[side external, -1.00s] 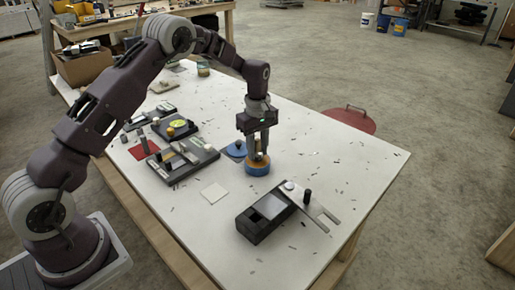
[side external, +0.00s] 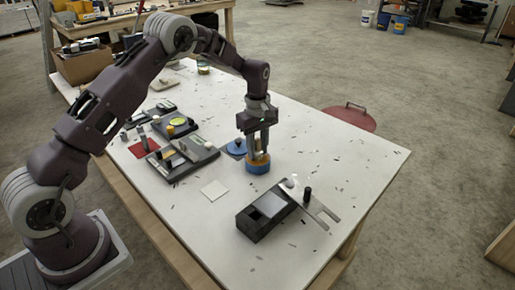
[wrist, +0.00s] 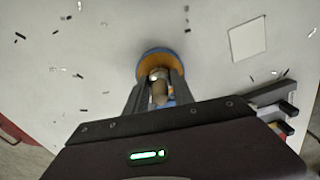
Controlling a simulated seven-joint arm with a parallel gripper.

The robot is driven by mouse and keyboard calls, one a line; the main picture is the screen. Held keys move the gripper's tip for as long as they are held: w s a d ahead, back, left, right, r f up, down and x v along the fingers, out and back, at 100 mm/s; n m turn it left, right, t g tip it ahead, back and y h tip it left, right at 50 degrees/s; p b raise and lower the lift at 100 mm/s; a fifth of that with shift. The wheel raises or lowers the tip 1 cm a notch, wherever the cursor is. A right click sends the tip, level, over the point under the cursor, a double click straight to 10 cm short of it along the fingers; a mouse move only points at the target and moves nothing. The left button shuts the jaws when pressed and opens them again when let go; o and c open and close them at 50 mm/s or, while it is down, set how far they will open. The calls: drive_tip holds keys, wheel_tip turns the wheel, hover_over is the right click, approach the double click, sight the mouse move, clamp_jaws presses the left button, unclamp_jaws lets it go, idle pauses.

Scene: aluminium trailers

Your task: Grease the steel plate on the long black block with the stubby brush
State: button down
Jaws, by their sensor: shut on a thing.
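The long black block (side external: 250,226) lies on the white table, front of centre. The grey steel plate (side external: 273,206) is set in its top. My gripper (side external: 257,157) is behind the block, over a round blue and orange pot (side external: 258,168). Its fingers are shut on a short tan handle, which I take for the stubby brush (wrist: 159,92). The handle stands roughly upright between the fingers in the wrist view. The brush's lower end is hidden at the pot, which also shows in the wrist view (wrist: 148,63).
A flat metal piece (side external: 322,212) with a black knob sticks out at the block's right end. A white square (side external: 214,190) lies left of the block. Dark fixtures (side external: 182,160) stand at the left, and a blue piece (side external: 234,148) lies by the pot. Shavings dot the otherwise clear right side.

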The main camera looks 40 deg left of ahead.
sight(257, 139)
idle(0.3)
drive_tip(key=shift+r, duration=3.5)
